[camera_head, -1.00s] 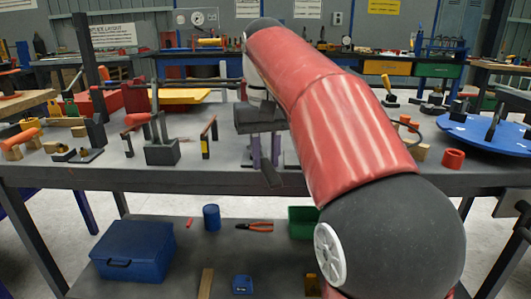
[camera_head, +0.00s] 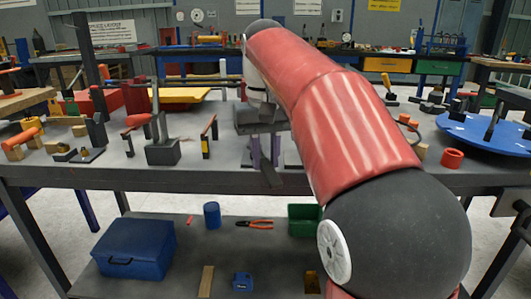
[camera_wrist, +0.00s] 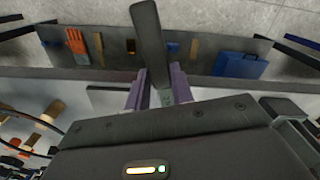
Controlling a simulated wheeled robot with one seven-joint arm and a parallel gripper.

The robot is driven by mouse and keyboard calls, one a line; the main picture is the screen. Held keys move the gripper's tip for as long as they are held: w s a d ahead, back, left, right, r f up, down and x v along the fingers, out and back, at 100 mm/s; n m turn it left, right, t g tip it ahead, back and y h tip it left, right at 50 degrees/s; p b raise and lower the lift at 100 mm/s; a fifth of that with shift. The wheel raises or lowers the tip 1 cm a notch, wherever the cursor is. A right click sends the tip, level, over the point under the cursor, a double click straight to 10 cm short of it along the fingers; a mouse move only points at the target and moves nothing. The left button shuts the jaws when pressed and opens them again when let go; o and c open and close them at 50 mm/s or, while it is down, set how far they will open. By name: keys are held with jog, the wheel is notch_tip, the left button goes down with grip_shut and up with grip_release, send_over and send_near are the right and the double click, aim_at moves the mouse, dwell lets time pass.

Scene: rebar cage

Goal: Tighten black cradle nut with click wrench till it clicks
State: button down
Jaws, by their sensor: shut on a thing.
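My gripper (camera_head: 266,148) is over the front part of the workbench, right of the grey-black block stand. Its purple fingers, also seen in the wrist view (camera_wrist: 160,92), are closed around a dark flat bar (camera_wrist: 150,45). The bar sticks out past the fingertips; it may be the click wrench, but its working end is not clear. The black stand (camera_head: 163,152) with upright posts sits on the bench left of my gripper, clearly apart from it. I cannot make out the black cradle nut.
A yellow-and-black upright piece (camera_head: 206,147) stands between the stand and my gripper. A red ring (camera_head: 452,158) and a blue round plate (camera_head: 490,138) are at the right. The lower shelf holds a blue toolbox (camera_head: 134,248), a green bin (camera_head: 303,220) and pliers (camera_head: 254,224).

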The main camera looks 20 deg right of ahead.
jog(key=shift+f+b, duration=0.8)
jog(key=shift+f, duration=0.35)
jog(key=shift+a, duration=0.1)
dwell(0.5)
jog(key=shift+w+a+m+p, duration=0.25)
jog(key=shift+a+m+p, duration=0.55)
jog(key=shift+m, duration=0.25)
jog(key=shift+w+a+m+p, duration=0.3)
jog(key=shift+a+m+p, duration=0.35)
jog(key=shift+a+m, duration=0.35)
jog(key=shift+w+a+m+p, duration=0.25)
jog(key=shift+a+m+p, duration=0.5)
jog(key=shift+m, duration=0.4)
jog(key=shift+r, duration=0.15)
jog(key=shift+r, duration=2.4)
